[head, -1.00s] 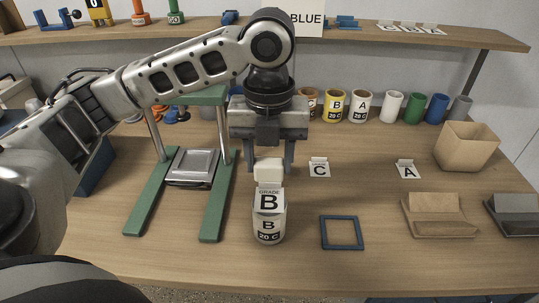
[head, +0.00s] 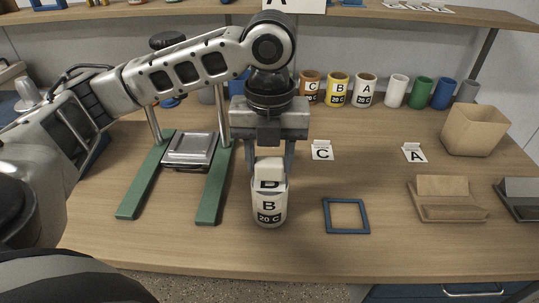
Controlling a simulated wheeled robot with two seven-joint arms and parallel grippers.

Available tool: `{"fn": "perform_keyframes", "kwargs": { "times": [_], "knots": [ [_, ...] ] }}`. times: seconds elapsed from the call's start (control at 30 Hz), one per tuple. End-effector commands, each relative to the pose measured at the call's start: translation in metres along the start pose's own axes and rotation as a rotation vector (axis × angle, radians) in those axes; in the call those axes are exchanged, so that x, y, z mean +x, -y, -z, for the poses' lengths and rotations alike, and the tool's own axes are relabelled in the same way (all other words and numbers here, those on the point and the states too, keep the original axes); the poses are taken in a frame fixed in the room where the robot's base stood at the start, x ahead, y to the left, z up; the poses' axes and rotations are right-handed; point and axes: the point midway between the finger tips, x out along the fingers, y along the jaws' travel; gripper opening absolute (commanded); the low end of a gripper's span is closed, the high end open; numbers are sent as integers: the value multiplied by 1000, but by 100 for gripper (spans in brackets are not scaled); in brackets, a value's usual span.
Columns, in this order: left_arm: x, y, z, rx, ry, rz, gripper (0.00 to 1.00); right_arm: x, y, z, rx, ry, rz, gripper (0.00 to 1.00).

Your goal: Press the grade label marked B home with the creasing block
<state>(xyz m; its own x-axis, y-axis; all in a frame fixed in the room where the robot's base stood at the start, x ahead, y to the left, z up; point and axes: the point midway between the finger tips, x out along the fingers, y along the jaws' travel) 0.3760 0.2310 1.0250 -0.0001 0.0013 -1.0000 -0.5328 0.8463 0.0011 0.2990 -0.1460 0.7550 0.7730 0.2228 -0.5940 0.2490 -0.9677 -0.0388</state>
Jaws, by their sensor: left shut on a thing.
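My left gripper (head: 269,178) is shut on a white block (head: 268,166), the creasing block, above a white cup (head: 268,207) marked B and 20 C. The grade label (head: 268,185) marked B stands at the cup's top. The block covers the upper part of the label, and only the lower part of its letter shows. The block overlaps the label in the picture; I cannot tell how firmly they touch. My right gripper is out of view.
A blue square frame (head: 346,230) lies right of the cup, a green-legged press (head: 160,181) stands left. Cardboard trays (head: 450,211) are at right; several coloured cups (head: 396,91) line the back.

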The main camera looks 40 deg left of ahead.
Motion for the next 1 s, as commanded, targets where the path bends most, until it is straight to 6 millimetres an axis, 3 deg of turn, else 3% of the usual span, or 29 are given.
{"fn": "perform_keyframes", "kwargs": {
  "times": [1.0],
  "knots": [
    [12, 0, 0, 0, 0, 0, 27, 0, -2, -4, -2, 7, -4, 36]
  ]
}}
